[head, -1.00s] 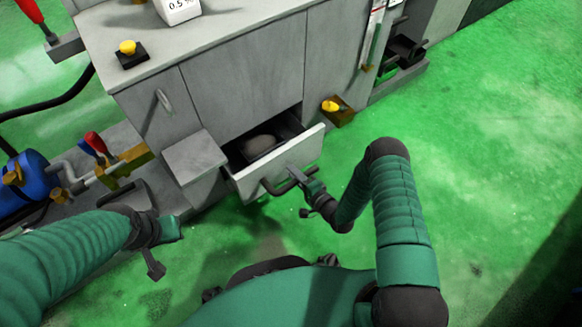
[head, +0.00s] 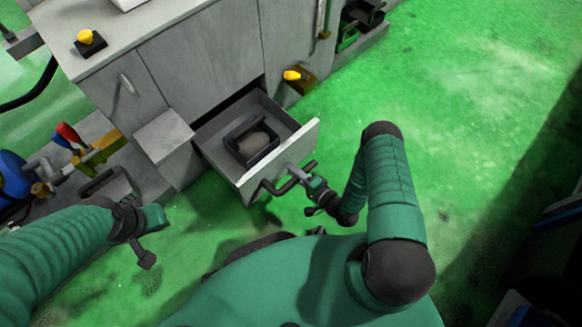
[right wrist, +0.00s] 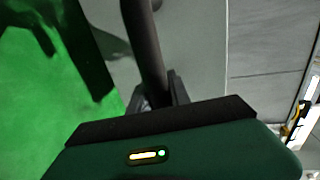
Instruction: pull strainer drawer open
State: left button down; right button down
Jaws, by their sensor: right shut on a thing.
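The grey strainer drawer (head: 222,167) stands well out of the cabinet in the head view. Inside it sits a dark square strainer box (head: 251,141) with brownish-grey contents. A dark bar handle (head: 272,187) is on the drawer front. My right gripper (head: 297,176) is shut on the right part of this handle. In the right wrist view the handle bar (right wrist: 146,50) runs up from my right gripper (right wrist: 162,92), whose fingertips are partly hidden by the hand. My left gripper (head: 160,222) hangs empty, left of the drawer and apart from it; its jaw gap is not clear.
The grey cabinet (head: 205,62) stands behind the drawer, with a box-like step (head: 165,136) at the drawer's left. A yellow-topped pedal (head: 293,76) is to the right. Pipes with a red-handled valve (head: 68,133) lie left. Green floor (head: 470,90) is clear on the right.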

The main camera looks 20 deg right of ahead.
jog(key=shift+s+f, duration=0.1)
jog(key=shift+f, duration=0.05)
jog(key=c, duration=1.2)
grip_release()
jog(key=p+v, duration=0.6)
jog(key=v, duration=1)
jog(key=shift+s+d, duration=0.15)
jog(key=shift+s, duration=0.15)
